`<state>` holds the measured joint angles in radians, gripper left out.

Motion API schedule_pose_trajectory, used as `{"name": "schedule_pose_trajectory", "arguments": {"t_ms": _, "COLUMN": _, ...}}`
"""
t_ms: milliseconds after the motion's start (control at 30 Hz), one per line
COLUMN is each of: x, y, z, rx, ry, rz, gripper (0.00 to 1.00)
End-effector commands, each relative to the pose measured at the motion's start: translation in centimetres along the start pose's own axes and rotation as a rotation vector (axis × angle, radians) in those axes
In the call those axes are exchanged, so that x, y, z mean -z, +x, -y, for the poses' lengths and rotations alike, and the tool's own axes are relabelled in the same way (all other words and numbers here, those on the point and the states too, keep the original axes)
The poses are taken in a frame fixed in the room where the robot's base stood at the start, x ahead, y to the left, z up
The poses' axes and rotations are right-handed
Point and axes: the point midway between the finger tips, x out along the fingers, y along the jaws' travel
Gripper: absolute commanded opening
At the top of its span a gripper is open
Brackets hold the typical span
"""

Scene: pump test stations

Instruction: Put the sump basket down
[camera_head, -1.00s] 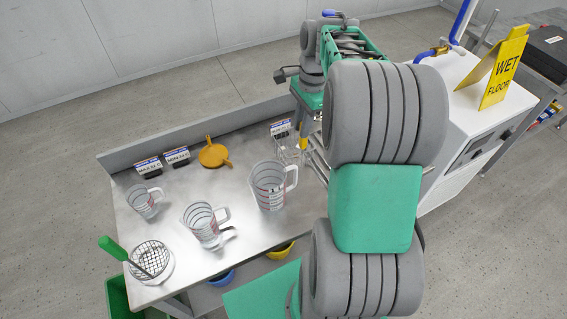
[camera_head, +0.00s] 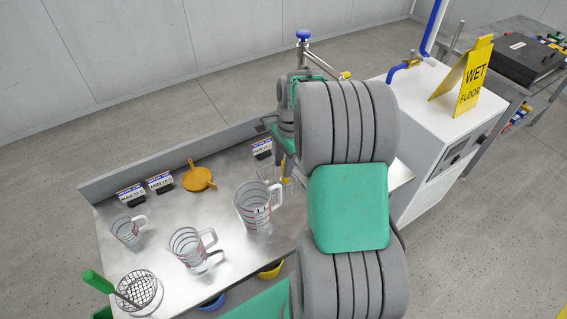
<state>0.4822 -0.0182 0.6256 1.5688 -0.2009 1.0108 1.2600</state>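I also cannot tell whether the basket touches the bench. A wire mesh strainer with a green handle (camera_head: 98,282) sits at the bench's front left corner.
Three clear measuring jugs, large (camera_head: 254,208), middle (camera_head: 187,246) and small (camera_head: 126,231), stand on the bench. An orange funnel (camera_head: 198,179) and small label signs (camera_head: 160,183) are along the back. A white cabinet (camera_head: 428,108) with a yellow wet floor sign (camera_head: 474,78) stands right.

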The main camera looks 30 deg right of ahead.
Motion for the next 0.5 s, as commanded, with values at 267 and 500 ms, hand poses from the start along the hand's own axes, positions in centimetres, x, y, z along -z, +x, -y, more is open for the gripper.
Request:
{"name": "schedule_pose_trajectory", "arguments": {"t_ms": 267, "x": 0.0, "y": -0.1, "z": 0.0, "rx": 0.0, "ry": 0.0, "rz": 0.0, "gripper": 0.41}}
{"name": "schedule_pose_trajectory", "arguments": {"t_ms": 500, "x": 0.0, "y": -2.9, "z": 0.1, "rx": 0.005, "ry": -0.001, "rz": -0.002, "gripper": 0.41}}
